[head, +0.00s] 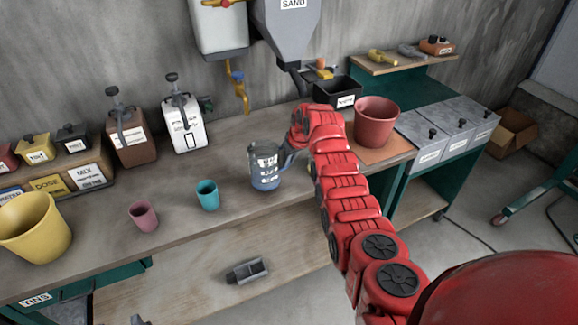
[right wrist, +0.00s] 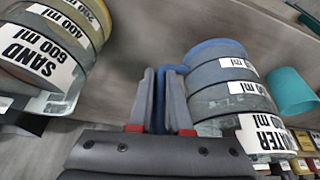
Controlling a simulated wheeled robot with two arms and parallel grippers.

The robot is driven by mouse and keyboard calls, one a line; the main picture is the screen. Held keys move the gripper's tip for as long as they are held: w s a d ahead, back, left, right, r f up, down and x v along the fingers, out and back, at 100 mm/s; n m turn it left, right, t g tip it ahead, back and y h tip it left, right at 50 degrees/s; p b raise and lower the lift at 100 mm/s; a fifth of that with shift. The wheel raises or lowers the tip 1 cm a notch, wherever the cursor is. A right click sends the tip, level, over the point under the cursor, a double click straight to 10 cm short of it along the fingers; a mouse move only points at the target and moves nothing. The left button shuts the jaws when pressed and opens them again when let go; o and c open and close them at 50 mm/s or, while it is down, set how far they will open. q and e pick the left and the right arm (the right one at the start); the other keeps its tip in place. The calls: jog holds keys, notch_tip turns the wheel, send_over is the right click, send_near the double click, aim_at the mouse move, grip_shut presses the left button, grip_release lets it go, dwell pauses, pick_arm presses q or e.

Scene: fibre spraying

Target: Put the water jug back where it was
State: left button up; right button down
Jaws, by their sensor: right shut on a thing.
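The water jug (head: 265,172) is a grey-blue measuring jug with white labels, upright at the bench's middle in the head view. It also shows in the right wrist view (right wrist: 232,90), with a label ending in "ATER". My right gripper (head: 290,153) is shut on its blue handle, which sits between the two fingers in the right wrist view (right wrist: 161,100). I cannot tell whether the jug's base touches the bench. A sand jug (right wrist: 55,50) marked 600 ml stands on the other side of the fingers; my arm mostly hides it in the head view. My left gripper is not clearly visible.
On the bench (head: 100,255) stand a teal cup (head: 208,194), a pink cup (head: 144,215) and a yellow bucket (head: 33,228). A red bucket (head: 376,122) and a black tray (head: 338,92) are to the right. A sand hopper (head: 287,30) hangs behind.

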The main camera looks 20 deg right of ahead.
aim_at(289, 166)
jog(key=shift+f+p, duration=0.9)
jog(key=shift+f, duration=0.85)
jog(key=shift+f, duration=0.1)
jog(key=shift+f, duration=0.15)
jog(key=c, duration=0.8)
grip_release()
jog(key=shift+c, duration=0.2)
